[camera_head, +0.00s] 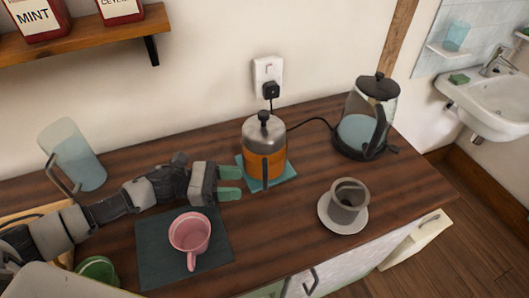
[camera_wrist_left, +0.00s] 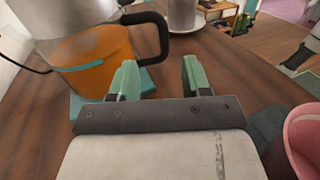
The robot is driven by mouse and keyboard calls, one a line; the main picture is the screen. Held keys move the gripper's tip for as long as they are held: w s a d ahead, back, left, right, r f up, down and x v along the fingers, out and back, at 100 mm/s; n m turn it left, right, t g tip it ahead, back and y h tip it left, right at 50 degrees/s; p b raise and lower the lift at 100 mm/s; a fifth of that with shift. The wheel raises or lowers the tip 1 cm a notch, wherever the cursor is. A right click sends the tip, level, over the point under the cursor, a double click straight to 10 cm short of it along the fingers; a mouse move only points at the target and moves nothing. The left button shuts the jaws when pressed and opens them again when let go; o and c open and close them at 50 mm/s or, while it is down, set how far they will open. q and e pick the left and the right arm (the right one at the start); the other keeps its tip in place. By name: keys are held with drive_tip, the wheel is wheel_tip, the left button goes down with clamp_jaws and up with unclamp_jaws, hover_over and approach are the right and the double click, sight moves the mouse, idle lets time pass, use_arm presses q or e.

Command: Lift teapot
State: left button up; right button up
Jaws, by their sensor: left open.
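The teapot (camera_head: 264,150) is a glass press with a metal lid, a black knob, a dark handle and orange liquid. It stands upright on a teal mat (camera_head: 284,180) near the middle of the counter. In the left wrist view the teapot (camera_wrist_left: 95,50) is at upper left, its black handle (camera_wrist_left: 162,35) pointing right. My left gripper (camera_head: 230,182) is open and empty, just left of the teapot in the head view. In the left wrist view its green fingertips (camera_wrist_left: 158,75) are apart, with the handle beyond them and not between them. My right gripper is not in view.
A pink cup (camera_head: 189,233) on a dark mat (camera_head: 153,252) is close below my left arm. A grey cup (camera_head: 348,200) on a saucer (camera_head: 336,222) stands at right. A kettle (camera_head: 365,125) is behind it. A glass pitcher (camera_head: 75,155) stands at left.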

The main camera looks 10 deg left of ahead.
use_arm(q)
drive_tip(key=shift+x, duration=0.85)
drive_tip(key=shift+d+r+p, duration=0.1)
drive_tip(key=shift+d+p, duration=0.25)
drive_tip(key=shift+p, duration=0.1)
drive_tip(key=p+x, duration=0.1)
drive_tip(key=x, duration=0.2)
drive_tip(key=shift+d+p, duration=0.3)
drive_tip(key=shift+p, duration=0.1)
drive_tip(key=shift+d+f, duration=0.25)
drive_tip(key=shift+d, duration=0.2)
drive_tip(key=shift+a, duration=0.1)
clamp_jaws()
drive_tip(key=shift+s+f, duration=0.15)
drive_tip(key=shift+f, duration=0.15)
drive_tip(key=shift+r, duration=0.15)
